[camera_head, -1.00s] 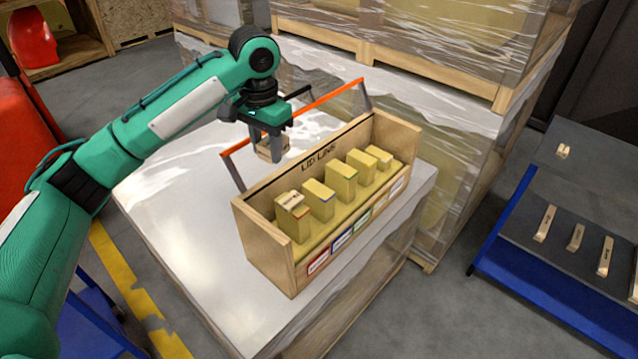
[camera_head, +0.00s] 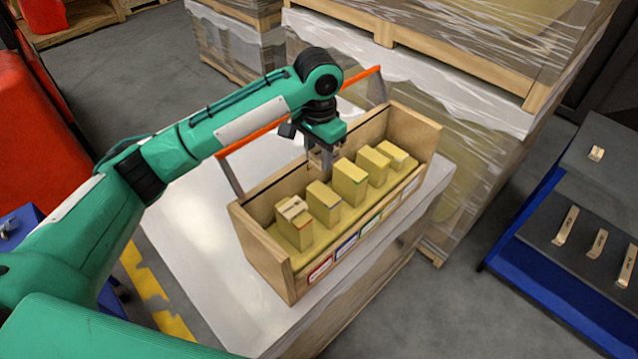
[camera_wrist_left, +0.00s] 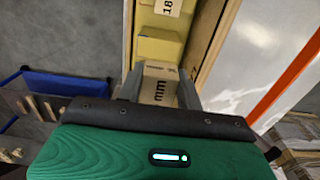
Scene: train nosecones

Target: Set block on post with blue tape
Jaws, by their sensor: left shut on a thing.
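My left gripper (camera_head: 321,160) is shut on a small wooden block (camera_wrist_left: 158,88) with dark lettering, which shows between its fingers in the left wrist view. In the head view the fingers hang over the wooden box (camera_head: 262,262), behind the second and third posts, and mostly hide the block. The second post (camera_head: 322,203), with blue tape near its top, has a bare top. The first post (camera_head: 297,233), with red tape, carries a light block (camera_head: 292,207). The third post (camera_head: 348,184) has green tape. My right gripper is not in view.
The box has further posts (camera_head: 372,167) to the right and coloured labels on its front. An orange-red handle bar (camera_head: 250,137) stands along its back. The box rests on a pale wrapped surface (camera_head: 195,255). A dark rack (camera_head: 575,200) with wooden pieces stands at right.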

